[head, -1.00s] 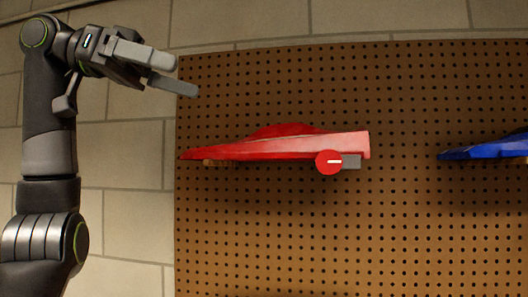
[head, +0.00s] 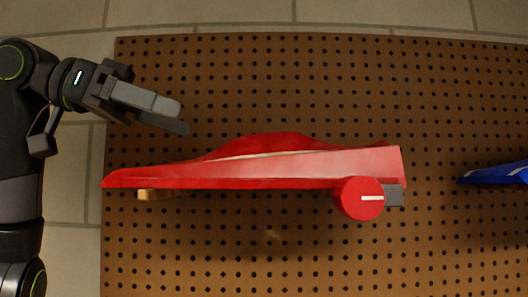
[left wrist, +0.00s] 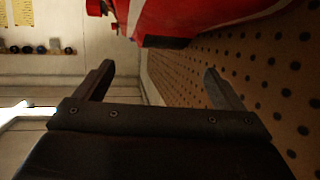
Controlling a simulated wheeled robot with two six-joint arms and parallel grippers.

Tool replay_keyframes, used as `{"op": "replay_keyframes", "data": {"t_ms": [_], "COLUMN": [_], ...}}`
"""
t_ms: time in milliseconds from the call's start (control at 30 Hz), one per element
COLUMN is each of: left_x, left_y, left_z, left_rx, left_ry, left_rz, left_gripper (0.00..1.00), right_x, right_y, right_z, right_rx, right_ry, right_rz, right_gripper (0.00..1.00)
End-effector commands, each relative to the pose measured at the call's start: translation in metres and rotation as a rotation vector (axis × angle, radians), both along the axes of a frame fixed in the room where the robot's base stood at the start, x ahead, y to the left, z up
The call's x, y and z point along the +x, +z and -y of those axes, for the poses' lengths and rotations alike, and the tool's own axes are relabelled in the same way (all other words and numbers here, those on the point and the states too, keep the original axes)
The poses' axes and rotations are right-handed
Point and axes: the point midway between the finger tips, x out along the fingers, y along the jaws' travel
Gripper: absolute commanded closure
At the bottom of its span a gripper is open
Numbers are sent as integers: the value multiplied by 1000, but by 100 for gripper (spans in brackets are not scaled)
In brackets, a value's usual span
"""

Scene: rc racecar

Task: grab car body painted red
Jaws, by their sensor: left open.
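The red car body (head: 260,168) is mounted on the brown pegboard, its pointed nose to the left and its tall end to the right. A round red disc (head: 358,199) with a white mark sits at its lower right, beside a grey block. My left gripper (head: 184,117) is open and empty, above and to the left of the car body, not touching it. In the left wrist view the car body (left wrist: 190,14) shows at the top, beyond my two spread fingers (left wrist: 158,82). My right gripper is not in view.
The pegboard (head: 300,260) fills most of the head view, in front of a tiled wall (head: 240,12). A blue car body (head: 495,174) is partly in view at the right edge. A small wooden peg (head: 155,195) shows under the red nose. The board between the two bodies is bare.

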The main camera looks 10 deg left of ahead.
Motion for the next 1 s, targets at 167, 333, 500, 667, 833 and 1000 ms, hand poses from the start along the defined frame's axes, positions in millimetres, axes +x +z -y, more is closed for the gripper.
{"op": "replay_keyframes", "data": {"t_ms": [167,333,500,667,833,1000], "left_x": [13,17,21,27,34,35], "left_y": [-7,-12,-11,-14,-22,-24], "left_z": [29,39,52,70,85,87], "left_rx": [1,-1,1,0,0,-1], "left_ry": [-1,2,-1,-1,0,2], "left_rz": [-2,-1,-1,-1,-2,-1], "left_gripper": [10,10,10,10,10,10], "right_x": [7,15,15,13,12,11], "right_y": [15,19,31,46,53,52], "right_z": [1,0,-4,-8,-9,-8], "right_rx": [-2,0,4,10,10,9], "right_ry": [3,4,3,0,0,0], "right_rz": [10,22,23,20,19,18], "right_gripper": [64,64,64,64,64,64]}}
